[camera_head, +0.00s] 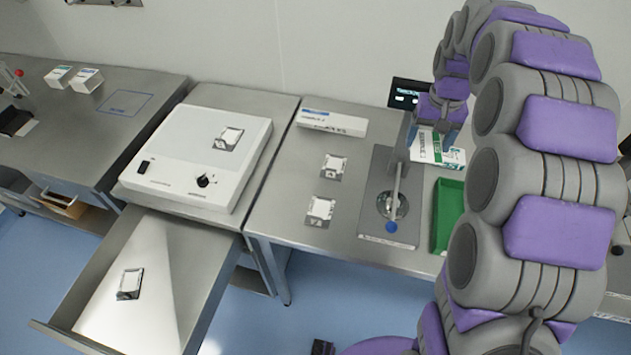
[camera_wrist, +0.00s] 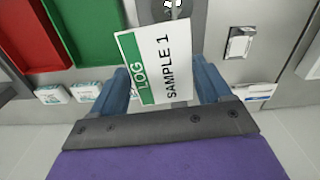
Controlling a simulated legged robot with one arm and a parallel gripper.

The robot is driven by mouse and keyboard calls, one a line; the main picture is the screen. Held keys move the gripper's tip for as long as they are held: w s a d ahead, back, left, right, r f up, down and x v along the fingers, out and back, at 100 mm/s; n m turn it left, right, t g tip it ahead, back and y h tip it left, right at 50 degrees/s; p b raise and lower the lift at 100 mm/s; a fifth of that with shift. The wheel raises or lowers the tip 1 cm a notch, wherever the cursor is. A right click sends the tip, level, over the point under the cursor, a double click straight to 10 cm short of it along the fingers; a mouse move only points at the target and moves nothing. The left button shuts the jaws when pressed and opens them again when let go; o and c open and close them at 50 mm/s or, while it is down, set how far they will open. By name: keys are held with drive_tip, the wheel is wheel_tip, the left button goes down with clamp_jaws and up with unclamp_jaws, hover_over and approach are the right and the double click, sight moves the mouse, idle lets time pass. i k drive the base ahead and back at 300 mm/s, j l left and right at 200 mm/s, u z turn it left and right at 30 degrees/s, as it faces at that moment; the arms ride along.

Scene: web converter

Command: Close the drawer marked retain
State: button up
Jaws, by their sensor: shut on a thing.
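An open metal drawer (camera_head: 190,265) sticks out under the bench at lower left, below the white instrument. A small pouch (camera_head: 130,284) lies inside it. No retain marking can be read on it. My gripper (camera_head: 440,128) is over the right part of the bench, well away from the drawer. In the wrist view my gripper (camera_wrist: 160,85) has its blue fingers on either side of a white and green card (camera_wrist: 152,58) reading LOG SAMPLE 1. The card also shows in the head view (camera_head: 432,148), below the gripper. The drawer is not seen in the wrist view.
A white instrument (camera_head: 197,165) with a knob sits above the drawer. Two labelled pouches (camera_head: 320,209), a lever press (camera_head: 388,215) and a green tray (camera_head: 448,212) stand on the bench.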

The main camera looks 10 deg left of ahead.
sight(179, 298)
drive_tip(key=u, duration=1.25)
drive_tip(key=i+j+u, duration=0.25)
drive_tip(key=j+u, duration=0.3)
drive_tip(key=i+l, duration=0.05)
drive_tip(key=l, duration=0.05)
